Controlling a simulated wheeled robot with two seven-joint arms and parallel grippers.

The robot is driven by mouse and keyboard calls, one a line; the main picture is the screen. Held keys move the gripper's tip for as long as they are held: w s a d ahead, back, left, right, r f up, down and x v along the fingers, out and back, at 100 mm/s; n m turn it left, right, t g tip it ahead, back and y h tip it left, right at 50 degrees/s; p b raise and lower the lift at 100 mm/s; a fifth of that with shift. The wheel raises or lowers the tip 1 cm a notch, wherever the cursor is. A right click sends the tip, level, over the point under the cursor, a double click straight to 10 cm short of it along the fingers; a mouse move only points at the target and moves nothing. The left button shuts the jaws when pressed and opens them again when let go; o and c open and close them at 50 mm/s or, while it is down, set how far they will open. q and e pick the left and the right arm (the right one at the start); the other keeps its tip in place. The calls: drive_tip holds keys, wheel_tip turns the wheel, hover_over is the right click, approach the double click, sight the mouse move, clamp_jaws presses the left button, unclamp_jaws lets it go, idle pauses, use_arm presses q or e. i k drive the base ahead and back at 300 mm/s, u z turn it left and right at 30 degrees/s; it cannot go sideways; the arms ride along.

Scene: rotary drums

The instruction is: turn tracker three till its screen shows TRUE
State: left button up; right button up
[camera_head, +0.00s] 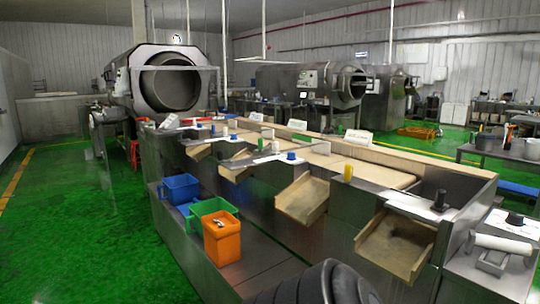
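I cannot tell which thing is tracker three, and no screen reading TRUE or anything else is legible. Along the steel sorting counter (330,228) are small knob-like parts: a blue one (291,156), a black one (440,201) and another black one (515,219) at the right. White cards stand behind them, one at the right (357,137) and one further left (297,125); their writing is too small to read. Neither of my grippers shows in the view.
Blue (180,188), green (209,208) and orange (222,240) bins sit on the counter's lower front ledge. Open chutes (302,198) jut out from its front. A large rotary drum (170,82) stands behind. A dark ribbed shape (318,285) fills the bottom edge. Green floor is clear at left.

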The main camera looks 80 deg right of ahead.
sight(291, 156)
drive_tip(key=z, duration=1.6)
drive_tip(key=i, duration=2.7)
drive_tip(key=z, duration=1.05)
